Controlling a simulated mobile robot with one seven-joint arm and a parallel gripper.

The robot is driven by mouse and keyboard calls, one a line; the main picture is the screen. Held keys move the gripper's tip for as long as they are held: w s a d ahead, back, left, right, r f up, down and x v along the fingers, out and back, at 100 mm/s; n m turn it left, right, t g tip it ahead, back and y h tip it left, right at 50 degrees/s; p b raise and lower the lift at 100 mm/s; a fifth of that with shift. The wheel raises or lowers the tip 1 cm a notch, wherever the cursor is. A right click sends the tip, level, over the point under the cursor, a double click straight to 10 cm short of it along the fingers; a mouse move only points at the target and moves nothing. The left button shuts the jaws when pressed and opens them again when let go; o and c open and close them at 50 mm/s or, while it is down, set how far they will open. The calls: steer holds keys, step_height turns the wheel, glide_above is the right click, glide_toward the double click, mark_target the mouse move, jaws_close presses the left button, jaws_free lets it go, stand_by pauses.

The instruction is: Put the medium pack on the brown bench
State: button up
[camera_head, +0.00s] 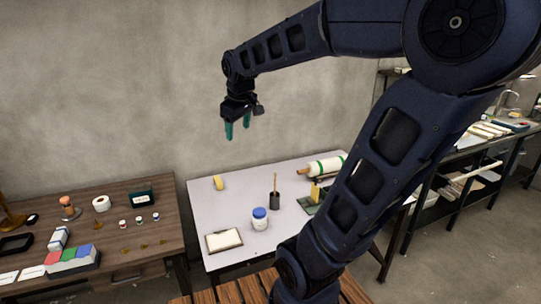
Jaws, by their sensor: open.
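My gripper (237,129) hangs in the air in front of the wall, above the grey-white table. Its two teal fingers point down, open and apart, with nothing between them. I cannot tell which item is the medium pack. A brown slatted wooden bench (228,293) shows at the bottom edge, partly hidden by my arm.
The grey-white table (210,212) holds a blue-lidded jar (260,219), a dark cup (275,199), a framed pad (224,240), a yellow block (219,183) and a white-green roll (326,167). A dark green box (141,198) and tape roll (101,204) are on the dark table. Shelving (470,180) stands right.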

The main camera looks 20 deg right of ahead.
steer(key=s+d+f+m, duration=0.2)
steer(key=s+m, duration=0.1)
steer(key=s, duration=0.3)
steer(key=s+d+f+m, duration=0.3)
steer(key=s, duration=0.3)
steer(key=shift+s+d, duration=0.3)
stand_by(0.5)
